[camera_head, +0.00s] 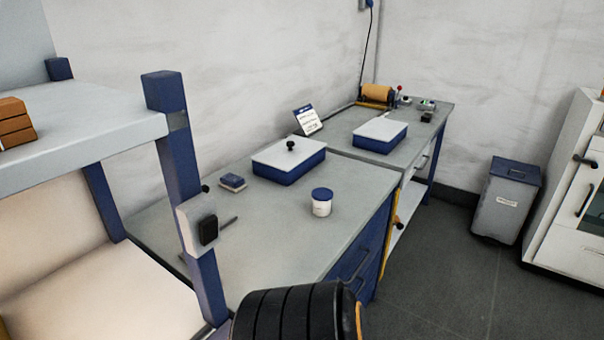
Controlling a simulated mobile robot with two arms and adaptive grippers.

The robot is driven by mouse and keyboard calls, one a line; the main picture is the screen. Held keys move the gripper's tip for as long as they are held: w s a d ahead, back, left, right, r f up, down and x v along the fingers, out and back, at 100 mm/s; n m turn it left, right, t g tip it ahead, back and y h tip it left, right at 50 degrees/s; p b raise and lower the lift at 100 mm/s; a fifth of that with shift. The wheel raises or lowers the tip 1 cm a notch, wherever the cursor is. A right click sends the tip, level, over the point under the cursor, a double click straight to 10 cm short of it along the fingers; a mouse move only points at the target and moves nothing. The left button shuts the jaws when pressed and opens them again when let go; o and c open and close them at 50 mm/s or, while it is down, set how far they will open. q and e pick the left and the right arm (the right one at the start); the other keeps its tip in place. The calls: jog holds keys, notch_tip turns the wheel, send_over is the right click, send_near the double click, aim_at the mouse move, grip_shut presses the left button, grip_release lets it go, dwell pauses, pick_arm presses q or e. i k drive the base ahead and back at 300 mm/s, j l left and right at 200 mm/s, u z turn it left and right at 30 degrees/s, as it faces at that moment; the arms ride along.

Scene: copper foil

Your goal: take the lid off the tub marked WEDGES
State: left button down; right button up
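A small round white tub (321,208) with a blue lid (322,194) stands upright on the near grey workbench; its lid is on. Its label is too small to read. A blue rectangular box (290,170) with a white lid (288,154) and black knob stands behind it to the left. A second blue box (380,140) with a white lid stands on the farther bench. I cannot read WEDGES on any of them. Neither of my grippers is in view.
A blue post and shelf unit (165,125) stands at the left. A grey bin (506,200) and white cabinet (570,205) stand right, with open floor (440,270) between.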

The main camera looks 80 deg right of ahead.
aim_at(320, 209)
jog(key=z, duration=2.85)
jog(key=u, duration=0.3)
jog(key=i+l+u, duration=0.15)
jog(key=l+u, duration=0.75)
jog(key=l, duration=0.2)
